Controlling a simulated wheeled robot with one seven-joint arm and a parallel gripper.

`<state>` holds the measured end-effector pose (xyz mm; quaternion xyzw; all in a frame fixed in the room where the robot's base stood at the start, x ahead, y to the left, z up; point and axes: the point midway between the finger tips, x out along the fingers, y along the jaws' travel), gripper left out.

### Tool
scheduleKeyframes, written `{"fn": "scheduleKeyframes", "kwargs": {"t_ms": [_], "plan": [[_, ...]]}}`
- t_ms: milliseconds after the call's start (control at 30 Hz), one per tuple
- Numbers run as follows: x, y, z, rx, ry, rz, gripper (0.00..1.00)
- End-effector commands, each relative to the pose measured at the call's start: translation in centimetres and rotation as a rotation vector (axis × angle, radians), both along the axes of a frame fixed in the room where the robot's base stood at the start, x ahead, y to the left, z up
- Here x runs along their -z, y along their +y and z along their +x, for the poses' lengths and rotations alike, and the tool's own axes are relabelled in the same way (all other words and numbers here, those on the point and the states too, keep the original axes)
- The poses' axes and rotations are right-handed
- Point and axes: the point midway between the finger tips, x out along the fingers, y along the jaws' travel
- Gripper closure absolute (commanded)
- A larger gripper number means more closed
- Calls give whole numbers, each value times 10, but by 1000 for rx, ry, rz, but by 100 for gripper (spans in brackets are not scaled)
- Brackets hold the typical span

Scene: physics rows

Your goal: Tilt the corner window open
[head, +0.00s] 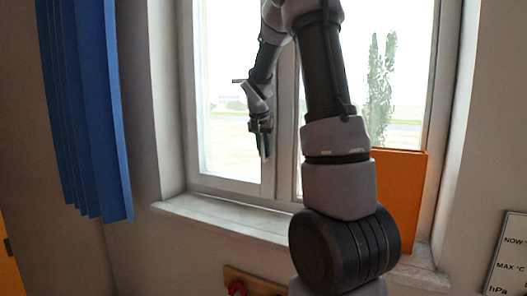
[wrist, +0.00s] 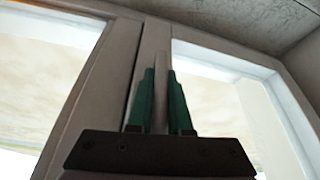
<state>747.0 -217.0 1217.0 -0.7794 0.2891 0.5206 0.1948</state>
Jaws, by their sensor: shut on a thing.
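The window (head: 228,184) has a pale frame with a left and a right pane. Its upright middle frame (wrist: 155,45) also shows in the wrist view. My gripper (head: 262,126) is at the inner edge of the left pane, beside the middle frame. In the wrist view, its green fingers (wrist: 160,100) are shut on a narrow pale piece, which looks like the window handle (wrist: 158,112). The handle's pale end (head: 266,148) shows below the fingers in the head view. The rest of the handle is hidden. I cannot tell whether the left sash stands ajar.
An orange board or box (head: 402,190) stands on the sill (head: 225,217) at the right, partly behind my arm. A blue curtain (head: 85,110) hangs at the left. A small board with a red item (head: 237,288) is below the sill. A white display (head: 510,258) is at the far right.

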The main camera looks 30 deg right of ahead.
Motion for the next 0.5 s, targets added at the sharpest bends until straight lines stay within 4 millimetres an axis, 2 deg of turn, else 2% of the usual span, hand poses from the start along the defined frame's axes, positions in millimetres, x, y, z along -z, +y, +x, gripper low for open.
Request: {"fn": "scheduleKeyframes", "kwargs": {"t_ms": [333,500], "plan": [[0,1,0,-2,-7,-10,100],[3,11,-7,-6,-48,-66,100]]}}
